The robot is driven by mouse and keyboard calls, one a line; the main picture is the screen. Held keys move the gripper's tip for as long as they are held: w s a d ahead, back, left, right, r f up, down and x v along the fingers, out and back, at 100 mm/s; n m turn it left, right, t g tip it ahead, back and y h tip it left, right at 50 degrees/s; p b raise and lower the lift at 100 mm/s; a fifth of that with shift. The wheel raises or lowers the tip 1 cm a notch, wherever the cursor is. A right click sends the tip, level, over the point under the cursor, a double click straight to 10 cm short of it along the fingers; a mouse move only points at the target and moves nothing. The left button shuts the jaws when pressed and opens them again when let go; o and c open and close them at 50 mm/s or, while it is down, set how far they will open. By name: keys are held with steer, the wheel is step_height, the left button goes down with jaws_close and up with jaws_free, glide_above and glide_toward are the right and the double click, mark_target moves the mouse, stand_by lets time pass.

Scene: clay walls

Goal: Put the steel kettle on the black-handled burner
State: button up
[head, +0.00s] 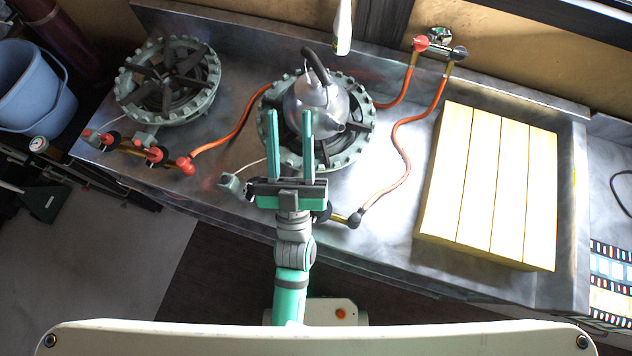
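The steel kettle (330,104), with a black arched handle (316,66), appears to stand upright on the right burner (347,152). A black knob (355,219) sits on the pipe in front of that burner, where an orange hose ends. The left burner (168,82) is empty; red knobs (156,154) and black parts show on the pipe in front of it. My gripper (289,113) is open, its two green fingers pointing away from me over the right burner. The right finger overlaps the kettle's left side in the picture; I cannot tell whether they touch.
A yellow slatted board (490,185) lies on the right of the steel counter (385,235). Orange hoses run to a wall tap with red and black handles (440,45). A white hanging object (342,28) is behind the kettle. A blue bucket (30,90) stands left.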

steer(key=s+d+f+m+g, duration=0.1)
steer(key=s+d+f+g, duration=0.1)
steer(key=s+f+g, duration=0.3)
steer(key=s+d+f+g, duration=0.2)
steer(key=s+f+g, duration=0.4)
steer(key=s+f, duration=0.7)
step_height(320, 180, down, 5)
steer(key=shift+s+d+r+m, duration=0.1)
steer(key=shift+s+d+m, duration=0.2)
steer(key=shift+s+m, duration=0.1)
stand_by(2.2)
